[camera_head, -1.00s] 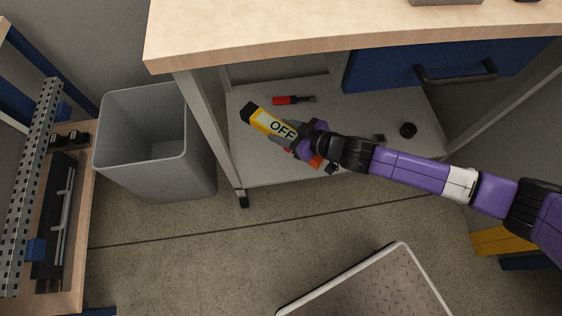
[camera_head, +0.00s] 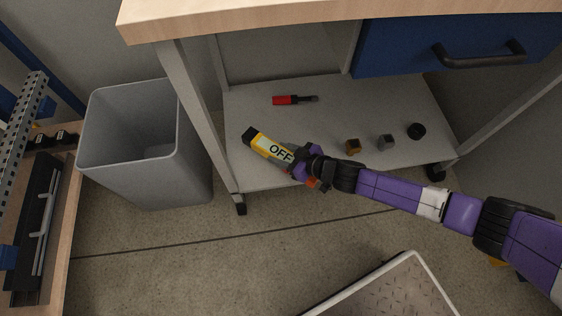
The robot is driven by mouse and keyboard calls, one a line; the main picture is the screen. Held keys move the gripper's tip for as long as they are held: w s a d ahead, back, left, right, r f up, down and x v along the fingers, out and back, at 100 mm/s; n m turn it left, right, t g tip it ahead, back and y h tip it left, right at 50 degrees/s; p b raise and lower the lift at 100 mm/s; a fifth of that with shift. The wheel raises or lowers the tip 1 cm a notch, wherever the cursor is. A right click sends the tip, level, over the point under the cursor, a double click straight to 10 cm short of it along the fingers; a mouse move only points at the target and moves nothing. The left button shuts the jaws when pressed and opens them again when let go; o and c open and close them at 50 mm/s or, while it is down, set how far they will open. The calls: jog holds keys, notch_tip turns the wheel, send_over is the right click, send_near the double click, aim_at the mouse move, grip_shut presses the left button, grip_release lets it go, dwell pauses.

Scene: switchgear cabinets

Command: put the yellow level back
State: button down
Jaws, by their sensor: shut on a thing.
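The yellow level (camera_head: 268,148) has black ends and a pale label reading "OFF". My gripper (camera_head: 297,158) is shut on its right end. The level points up and left, over the front part of the grey lower shelf (camera_head: 250,110) of the workbench. I cannot tell whether it touches the shelf or hangs just above it. My purple arm comes in from the right. Something red-orange shows partly behind my gripper, mostly hidden.
On the shelf lie a red screwdriver (camera_head: 292,100), a small brass-coloured block (camera_head: 353,146), a grey block (camera_head: 387,142) and a black round piece (camera_head: 416,130). A blue drawer (camera_head: 400,40) hangs above. A grey bin (camera_head: 150,150) stands left of the bench leg (camera_head: 190,110).

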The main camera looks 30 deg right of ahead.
notch_tip(320, 180, down, 4)
jog(key=shift+f+b, duration=0.2)
jog(key=shift+b, duration=1)
jog(key=shift+r, duration=0.1)
jog(key=c, duration=0.7)
grip_release()
jog(key=shift+s+d+r+p, duration=0.2)
jog(key=shift+s+r+p, duration=0.1)
jog(key=shift+p, duration=0.15)
jog(key=p+v, duration=0.4)
jog(key=v, duration=0.5)
jog(key=shift+s+d+r, duration=0.15)
jog(key=shift+s, duration=0.2)
jog(key=shift+s+d+r+p, duration=0.2)
jog(key=shift+s+p, duration=0.15)
jog(key=shift+s, duration=0.2)
